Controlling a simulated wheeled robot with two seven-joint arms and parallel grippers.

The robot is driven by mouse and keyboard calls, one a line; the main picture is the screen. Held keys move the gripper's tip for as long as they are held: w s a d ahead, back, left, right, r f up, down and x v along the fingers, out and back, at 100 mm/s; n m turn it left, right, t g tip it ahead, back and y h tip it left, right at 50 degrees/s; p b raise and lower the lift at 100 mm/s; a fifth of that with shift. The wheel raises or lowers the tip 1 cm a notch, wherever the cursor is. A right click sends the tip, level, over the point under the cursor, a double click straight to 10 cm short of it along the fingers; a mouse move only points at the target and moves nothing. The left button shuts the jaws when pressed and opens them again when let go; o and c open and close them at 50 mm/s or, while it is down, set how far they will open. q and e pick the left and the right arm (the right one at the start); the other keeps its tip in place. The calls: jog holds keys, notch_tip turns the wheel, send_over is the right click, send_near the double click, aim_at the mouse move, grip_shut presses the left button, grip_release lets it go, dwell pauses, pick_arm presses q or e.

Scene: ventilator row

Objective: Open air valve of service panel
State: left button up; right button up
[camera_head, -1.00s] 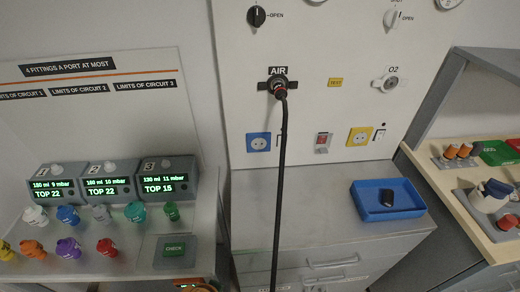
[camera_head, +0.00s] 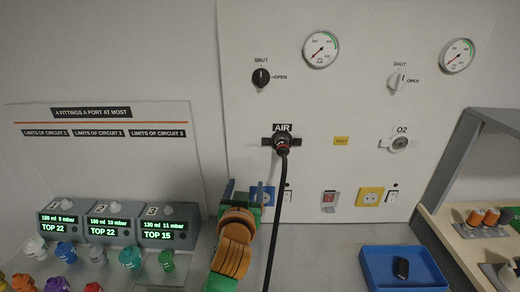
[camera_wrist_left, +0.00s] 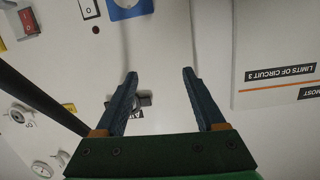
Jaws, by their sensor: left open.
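The air valve is a black knob (camera_head: 261,78) on the upper left of the white service panel (camera_head: 340,100). SHUT is printed above it and OPEN to its right; its handle looks upright, towards SHUT. Below it is the AIR port (camera_head: 281,142) with a black hose (camera_head: 275,215) plugged in. My left gripper (camera_head: 243,188) is open and empty, below and slightly left of the knob, near the blue socket. In the left wrist view the gripper (camera_wrist_left: 160,74) spans bare panel, and its finger partly hides the AIR label. The knob is not seen there. My right gripper is out of view.
A white O2 knob (camera_head: 397,82) and two gauges (camera_head: 320,49) are on the panel. The hose hangs just right of my left gripper. Three displays (camera_head: 110,232) and coloured fittings stand at left. A blue tray (camera_head: 403,270) holds a black item.

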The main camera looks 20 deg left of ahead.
pick_arm(q)
notch_tip(320, 180, up, 10)
jog(key=w+d+t, duration=0.1)
jog(key=w+t, duration=0.2)
jog(key=n+t+y, duration=0.1)
jog(key=t+y, duration=0.1)
jog(key=t, duration=0.1)
send_near(261, 75)
jog(key=w+r, duration=0.1)
jog(key=w, duration=0.1)
jog(key=p+x, duration=0.1)
jog(key=x, duration=0.1)
jog(key=p+x, duration=0.1)
jog(key=x, duration=0.1)
jog(key=p+x, duration=0.1)
jog(key=x, duration=0.1)
jog(key=shift+a, duration=0.35)
jog(key=shift+w, duration=0.45)
jog(key=shift+s, duration=0.1)
jog(key=shift+c, duration=0.7)
jog(key=shift+p, duration=0.3)
grip_shut()
